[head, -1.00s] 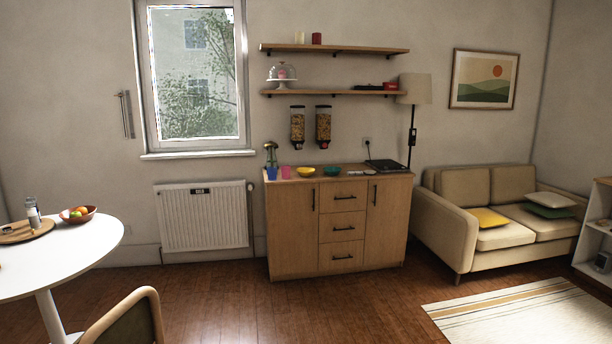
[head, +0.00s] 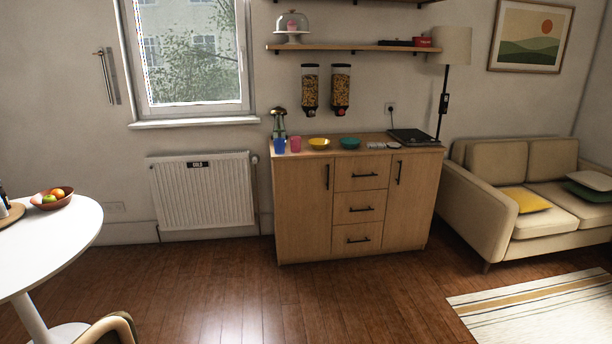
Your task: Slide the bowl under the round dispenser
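A yellow bowl (head: 319,143) and a teal bowl (head: 350,143) stand side by side on top of the wooden cabinet (head: 352,205). Two cereal dispensers hang on the wall above them. The left dispenser (head: 310,90) has a dark knob at its bottom and hangs roughly above the yellow bowl. The right dispenser (head: 340,90) has a red knob and hangs roughly above the teal bowl. From this distance I cannot tell which one is round. Neither of my grippers shows in the view.
Blue (head: 280,146) and pink (head: 296,144) cups stand left of the bowls. A dark flat appliance (head: 413,137) is at the right end. A white table (head: 60,240) and chair (head: 112,330) are at left, a sofa (head: 500,220) at right. The floor before the cabinet is clear.

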